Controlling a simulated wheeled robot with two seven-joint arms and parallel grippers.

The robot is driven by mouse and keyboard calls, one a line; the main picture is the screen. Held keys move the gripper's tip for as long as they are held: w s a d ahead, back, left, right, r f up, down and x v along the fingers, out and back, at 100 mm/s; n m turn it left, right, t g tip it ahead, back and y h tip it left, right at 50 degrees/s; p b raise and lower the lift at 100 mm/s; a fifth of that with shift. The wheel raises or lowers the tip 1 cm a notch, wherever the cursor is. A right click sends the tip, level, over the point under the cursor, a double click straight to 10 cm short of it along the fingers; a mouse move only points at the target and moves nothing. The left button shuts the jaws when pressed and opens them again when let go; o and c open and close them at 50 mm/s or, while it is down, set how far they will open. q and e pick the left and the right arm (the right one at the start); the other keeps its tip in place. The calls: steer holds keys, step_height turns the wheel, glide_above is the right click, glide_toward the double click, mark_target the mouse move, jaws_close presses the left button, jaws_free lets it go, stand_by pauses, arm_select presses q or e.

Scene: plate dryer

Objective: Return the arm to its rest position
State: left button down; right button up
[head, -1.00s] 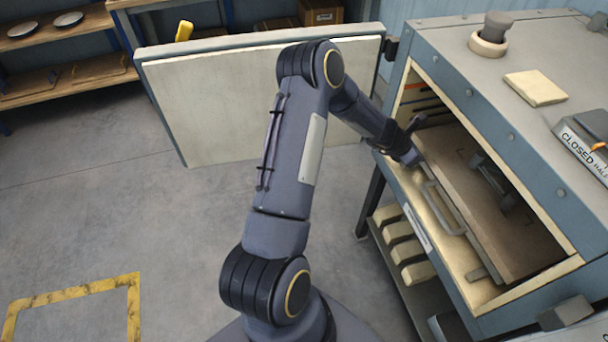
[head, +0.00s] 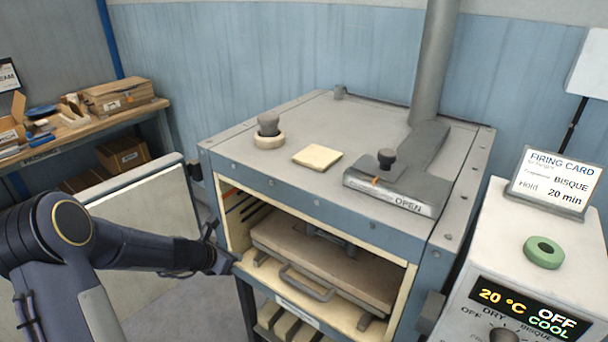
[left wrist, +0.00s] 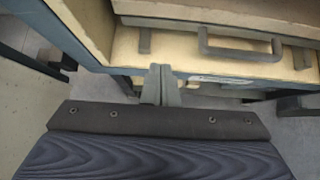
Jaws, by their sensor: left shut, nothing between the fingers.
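My left arm comes in from the left in the head view. My left gripper (head: 226,262) is at the front left corner of the kiln-like dryer (head: 285,185), beside the sill of its open chamber. In the left wrist view the two grey fingertips (left wrist: 160,84) are together with nothing between them. They point toward the sill, below and left of the handle (left wrist: 242,48) of the board inside. The board (head: 340,262) lies in the chamber with its handle toward the front. Whether the fingertips touch the sill, I cannot tell. My right gripper is not in view.
The open door (head: 150,225) stands left of the chamber, behind my left arm. A shelf bench (head: 90,130) with boxes is at the back left. Open floor shows below the door.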

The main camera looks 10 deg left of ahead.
arm_select(q)
steer(key=s+d+r+m+h, duration=0.1)
steer(key=s+d+r+m, duration=0.4)
steer(key=r+m, duration=0.25)
steer(key=s+d+r+m+h, duration=0.1)
steer(key=s+d+r+m, duration=0.4)
steer(key=r, duration=0.3)
steer(key=s+d+m+g+y, duration=0.1)
steer(key=s+d+m+g, duration=0.1)
steer(key=s+m, duration=1.5)
steer(key=s+g, duration=0.1)
steer(key=s, duration=0.4)
steer(key=shift+y, duration=0.4)
steer(key=shift+w+f, duration=0.1)
